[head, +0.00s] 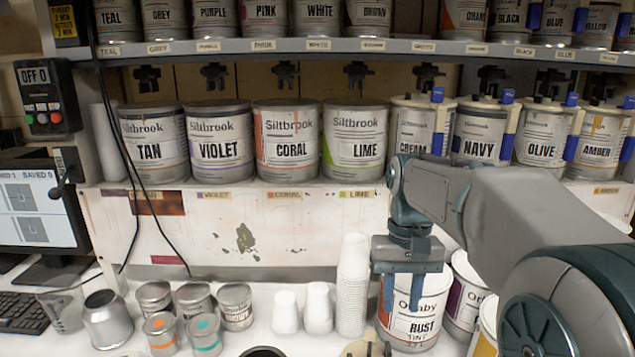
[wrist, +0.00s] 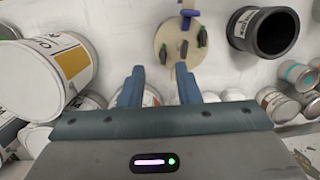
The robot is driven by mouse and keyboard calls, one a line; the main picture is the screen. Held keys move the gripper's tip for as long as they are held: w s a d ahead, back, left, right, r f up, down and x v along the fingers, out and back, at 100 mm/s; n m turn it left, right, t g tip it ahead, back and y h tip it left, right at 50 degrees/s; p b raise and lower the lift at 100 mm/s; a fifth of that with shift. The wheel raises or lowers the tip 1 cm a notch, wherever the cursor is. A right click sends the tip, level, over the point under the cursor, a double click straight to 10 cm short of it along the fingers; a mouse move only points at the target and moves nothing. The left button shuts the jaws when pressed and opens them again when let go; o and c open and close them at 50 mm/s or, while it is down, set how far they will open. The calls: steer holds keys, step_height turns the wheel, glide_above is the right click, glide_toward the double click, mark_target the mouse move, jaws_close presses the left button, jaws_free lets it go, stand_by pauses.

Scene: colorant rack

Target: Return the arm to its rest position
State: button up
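My gripper (head: 403,290) hangs from my arm at the right of the head view, fingers pointing down, in front of the white can labelled RUST (head: 420,310). In the wrist view the two blue fingers of my gripper (wrist: 158,85) stand apart with nothing between them. Beyond the fingertips is a round beige disc (wrist: 166,48) with a purple piece and dark pegs on it. Whether the gripper touches the RUST can cannot be told from the head view.
A stack of white cups (head: 353,285) stands left of my gripper. Several small tins (head: 235,307) and a metal beaker (head: 106,320) sit further left. A shelf of paint cans (head: 354,140) is behind. In the wrist view a dark open cup (wrist: 263,32) and a large can (wrist: 48,70) flank the disc.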

steer(key=s+f+t, duration=0.2)
steer(key=s+f, duration=0.1)
steer(key=s, duration=0.3)
steer(key=s+f+t, duration=0.3)
steer(key=s+f, duration=0.1)
steer(key=s, duration=0.3)
steer(key=shift+s+f, duration=0.2)
steer(key=shift+f, duration=0.05)
stand_by(0.4)
